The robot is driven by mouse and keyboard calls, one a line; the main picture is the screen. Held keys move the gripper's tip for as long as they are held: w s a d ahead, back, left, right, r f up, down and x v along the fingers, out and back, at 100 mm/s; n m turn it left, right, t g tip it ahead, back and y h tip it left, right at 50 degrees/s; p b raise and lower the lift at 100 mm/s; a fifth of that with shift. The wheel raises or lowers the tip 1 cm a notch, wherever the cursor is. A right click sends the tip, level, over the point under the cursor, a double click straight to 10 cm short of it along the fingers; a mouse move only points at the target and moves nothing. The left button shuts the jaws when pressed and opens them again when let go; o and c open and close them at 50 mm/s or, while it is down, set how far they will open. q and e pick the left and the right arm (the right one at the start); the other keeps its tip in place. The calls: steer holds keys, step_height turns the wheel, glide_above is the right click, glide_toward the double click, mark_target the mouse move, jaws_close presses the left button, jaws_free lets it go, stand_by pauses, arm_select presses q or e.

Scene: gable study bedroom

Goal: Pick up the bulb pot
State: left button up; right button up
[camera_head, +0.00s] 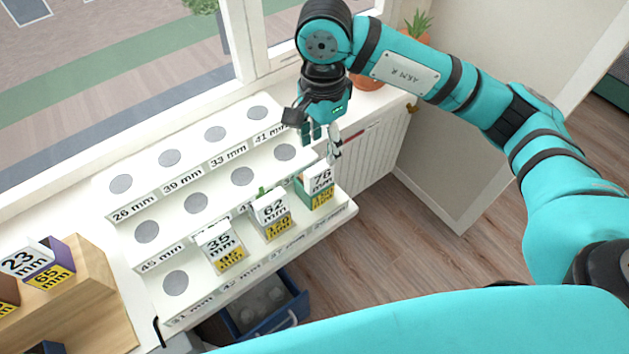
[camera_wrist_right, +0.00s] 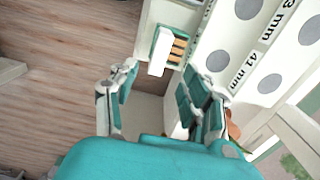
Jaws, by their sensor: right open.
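A white stepped rack (camera_head: 187,238) holds white, printed boxes on its lowest step: a 35 mm box (camera_head: 220,250), a 62 mm box (camera_head: 273,215) and a 76 mm box (camera_head: 318,186). A bit of green shows behind the 62 mm box. A terracotta pot (camera_head: 369,81) stands at the back, partly hidden by my right arm. I cannot tell which thing is the bulb pot. My right gripper (camera_head: 324,143) is open and empty above the rack's right end, near the 76 mm box. In the wrist view, a box (camera_wrist_right: 170,47) shows beyond my open fingers (camera_wrist_right: 160,80). My left gripper is not in view.
A wooden stand (camera_head: 97,290) with more boxes is at left. A radiator (camera_head: 376,152) and window are behind. A spiky plant (camera_head: 418,24) is near the wall. The floor (camera_head: 400,240) at right is clear.

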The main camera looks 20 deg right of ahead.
mark_target(319, 167)
step_height(319, 167, down, 2)
steer(key=shift+f, duration=0.25)
steer(key=shift+s+f+p, duration=0.1)
steer(key=shift+f+p, duration=0.15)
steer(key=shift+p, duration=0.3)
steer(key=f+p, duration=0.1)
steer(key=f, duration=0.1)
steer(key=f+p, duration=0.1)
steer(key=shift+a+f, duration=0.2)
steer(key=shift+f, duration=0.65)
jaws_close()
